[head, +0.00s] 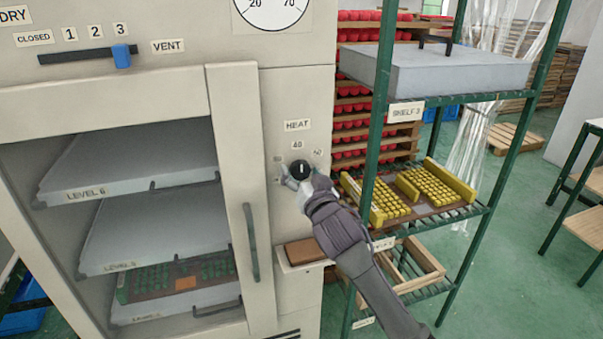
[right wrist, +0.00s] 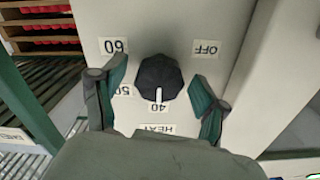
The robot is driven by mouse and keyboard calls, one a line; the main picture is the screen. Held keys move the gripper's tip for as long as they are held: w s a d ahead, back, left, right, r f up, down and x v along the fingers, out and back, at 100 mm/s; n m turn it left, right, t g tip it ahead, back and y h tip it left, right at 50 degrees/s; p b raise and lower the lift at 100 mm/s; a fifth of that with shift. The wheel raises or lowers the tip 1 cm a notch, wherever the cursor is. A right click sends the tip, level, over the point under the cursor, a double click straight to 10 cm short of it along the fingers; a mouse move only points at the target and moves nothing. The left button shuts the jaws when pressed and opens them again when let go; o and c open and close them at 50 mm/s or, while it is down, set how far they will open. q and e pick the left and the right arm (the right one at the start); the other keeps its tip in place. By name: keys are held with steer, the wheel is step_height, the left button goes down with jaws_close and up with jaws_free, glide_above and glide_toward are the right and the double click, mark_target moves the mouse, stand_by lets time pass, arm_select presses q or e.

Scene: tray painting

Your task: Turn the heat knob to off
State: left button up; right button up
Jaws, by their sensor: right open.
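The black heat knob (head: 299,168) sits on the dryer's front panel, below the HEAT label (head: 297,125). In the right wrist view, which is upside down, the knob (right wrist: 158,80) has its white mark pointing at 40 (right wrist: 159,110). The OFF label (right wrist: 206,48) is on the other side of the dial, near 60 (right wrist: 114,46). My right gripper (head: 299,179) is at the panel, open, with its green fingers (right wrist: 157,88) on both sides of the knob. Gaps show between the fingers and the knob. My left gripper is not in view.
The dryer's tall door handle (head: 251,243) is left of the knob. A green shelf rack (head: 378,110) with yellow trays stands close on the right. A vent slider (head: 121,56) is at upper left.

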steer(key=c, duration=1.2)
steer(key=shift+o, duration=0.2)
steer(key=shift+n, duration=0.3)
